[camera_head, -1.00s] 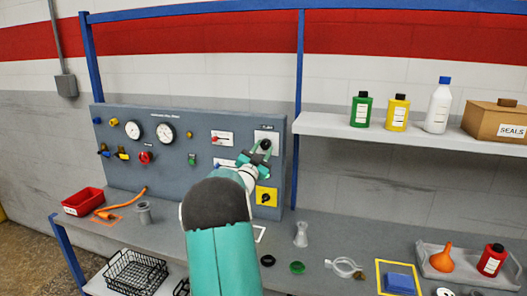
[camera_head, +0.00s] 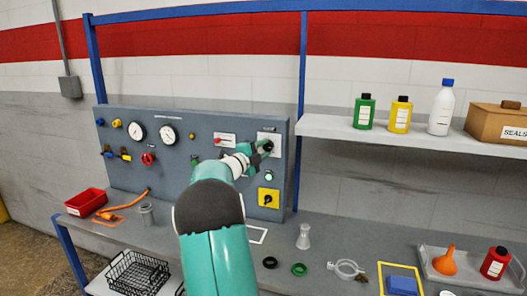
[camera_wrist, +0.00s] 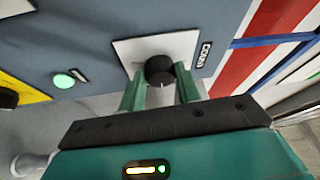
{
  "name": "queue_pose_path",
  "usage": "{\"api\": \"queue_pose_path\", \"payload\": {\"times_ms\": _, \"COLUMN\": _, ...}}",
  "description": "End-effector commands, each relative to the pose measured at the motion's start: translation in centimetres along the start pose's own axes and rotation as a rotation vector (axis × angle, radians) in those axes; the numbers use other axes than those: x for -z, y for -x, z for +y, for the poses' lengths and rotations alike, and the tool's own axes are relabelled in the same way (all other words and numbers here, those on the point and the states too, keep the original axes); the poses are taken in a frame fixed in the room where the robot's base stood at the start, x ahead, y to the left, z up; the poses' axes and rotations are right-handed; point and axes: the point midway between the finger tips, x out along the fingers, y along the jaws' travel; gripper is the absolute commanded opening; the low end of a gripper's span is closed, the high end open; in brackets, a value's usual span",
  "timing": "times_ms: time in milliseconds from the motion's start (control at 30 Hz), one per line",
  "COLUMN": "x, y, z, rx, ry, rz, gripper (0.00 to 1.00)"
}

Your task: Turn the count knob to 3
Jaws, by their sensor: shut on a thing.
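The count knob (camera_wrist: 160,70) is a round black knob on a white plate (camera_wrist: 125,48) labelled COUNT in the wrist view. A short pale mark shows on its lower edge in that view; the scale numbers cannot be read. My gripper (camera_wrist: 160,88) has one green finger on each side of the knob and is shut on it. In the head view my gripper (camera_head: 264,147) is at the plate at the upper right of the grey panel (camera_head: 230,125), and it hides much of the knob.
A lit green lamp (camera_head: 268,176) and a yellow plate with a black knob (camera_head: 268,198) sit below on the panel. The shelf (camera_head: 400,132) with bottles is to the right. Small parts lie on the bench.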

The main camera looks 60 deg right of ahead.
Motion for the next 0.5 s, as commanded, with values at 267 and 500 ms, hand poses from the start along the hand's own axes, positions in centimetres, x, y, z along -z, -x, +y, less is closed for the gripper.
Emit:
{"api": "queue_pose_path", "payload": {"times_ms": 267, "x": -0.02, "y": 0.0, "z": -0.43, "rx": -0.103, "ry": -0.245, "rz": 0.014, "gripper": 0.1}}
{"api": "queue_pose_path", "payload": {"times_ms": 500, "x": 0.05, "y": -0.05, "z": -0.67, "rx": -0.193, "ry": -0.454, "rz": 0.027, "gripper": 0.1}}
